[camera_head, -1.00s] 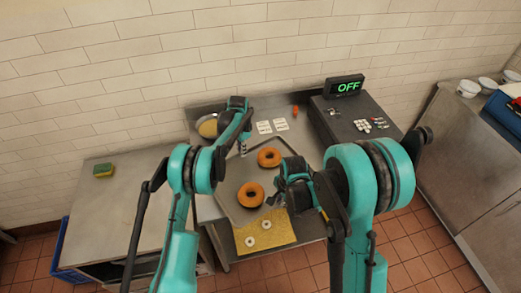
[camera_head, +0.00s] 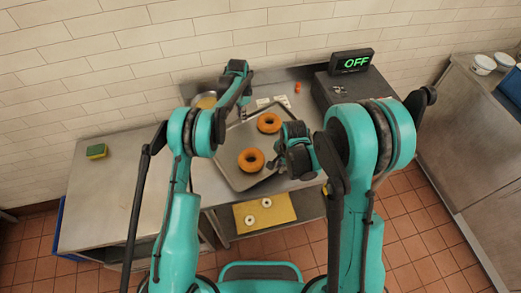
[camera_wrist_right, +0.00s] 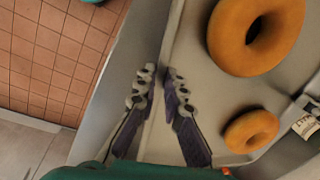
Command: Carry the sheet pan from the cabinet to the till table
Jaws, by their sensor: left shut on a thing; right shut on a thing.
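The grey sheet pan (camera_head: 236,138) carries two orange-brown bagels, a farther one (camera_head: 269,122) and a nearer one (camera_head: 251,160). It is over the till table (camera_head: 297,183); I cannot tell whether it touches the top. My left gripper (camera_head: 244,112) is at the pan's far left side, its fingers mostly hidden by the arm. My right gripper (camera_head: 277,163) is at the near right side. In the right wrist view, its fingers (camera_wrist_right: 158,85) are shut on the rim of the pan (camera_wrist_right: 220,97), with both bagels inside the pan.
The till (camera_head: 365,97) with its green OFF display (camera_head: 351,61) stands right of the pan. Small white cards and an orange item (camera_head: 297,87) lie behind it. A yellow board (camera_head: 280,207) with two white rings sits below the table's front edge. The left cabinet top (camera_head: 115,190) holds only a sponge (camera_head: 96,151).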

